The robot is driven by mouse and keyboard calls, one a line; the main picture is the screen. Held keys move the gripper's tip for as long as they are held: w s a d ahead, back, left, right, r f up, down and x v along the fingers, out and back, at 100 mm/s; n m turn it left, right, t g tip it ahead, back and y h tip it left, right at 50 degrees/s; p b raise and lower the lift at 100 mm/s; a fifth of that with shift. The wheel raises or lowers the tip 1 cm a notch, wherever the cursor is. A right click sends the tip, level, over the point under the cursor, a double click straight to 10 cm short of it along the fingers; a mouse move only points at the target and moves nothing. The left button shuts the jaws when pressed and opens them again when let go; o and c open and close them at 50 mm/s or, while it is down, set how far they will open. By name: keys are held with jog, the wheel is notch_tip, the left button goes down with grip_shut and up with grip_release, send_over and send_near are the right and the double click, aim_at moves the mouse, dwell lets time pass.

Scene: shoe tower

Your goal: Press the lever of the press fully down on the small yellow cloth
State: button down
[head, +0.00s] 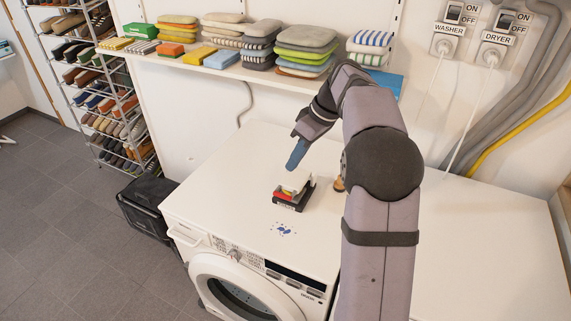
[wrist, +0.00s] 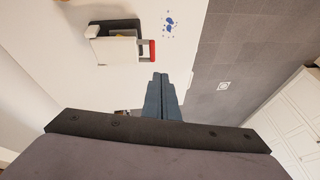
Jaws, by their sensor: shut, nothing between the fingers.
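The press (head: 296,191) stands on the white washing machine top, with a dark base, a white upper part and a red piece at its front. It also shows in the wrist view (wrist: 116,48), with a red bar sticking out on its right side. I cannot tell its lever clearly or how far down it is. My gripper (head: 290,168) has blue fingers, shut and empty, just above and behind the press in the head view. In the wrist view my gripper (wrist: 160,77) appears below and right of the press, apart from it.
Blue marks (head: 283,229) lie on the machine top in front of the press. A small brown object (head: 339,184) is partly hidden by my arm. A shelf (head: 240,71) with folded cloths runs along the wall behind. The machine's front edge is near; the right-hand top is clear.

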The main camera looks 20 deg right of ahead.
aim_at(283, 196)
jog(key=r, duration=0.1)
jog(key=r+n+p, duration=0.1)
jog(key=w+d+r+n+h+p, duration=0.1)
jog(key=shift+a+f, duration=0.1)
jog(key=shift+f, duration=0.15)
jog(key=p+x, duration=0.1)
jog(key=x, duration=0.3)
jog(key=p+x, duration=0.2)
jog(key=x, duration=0.2)
jog(key=s+p+x, duration=0.1)
jog(key=p+x, duration=0.1)
jog(key=x, duration=0.3)
jog(key=shift+s+d+f, duration=0.1)
jog(key=shift+d+f, duration=0.25)
jog(key=shift+f, duration=0.1)
jog(key=f+b, duration=0.1)
jog(key=b, duration=0.1)
jog(key=f+b, duration=0.1)
jog(key=b, duration=0.1)
jog(key=shift+s+a+f, duration=0.15)
jog(key=shift+s+a, duration=0.1)
jog(key=shift+s, duration=0.15)
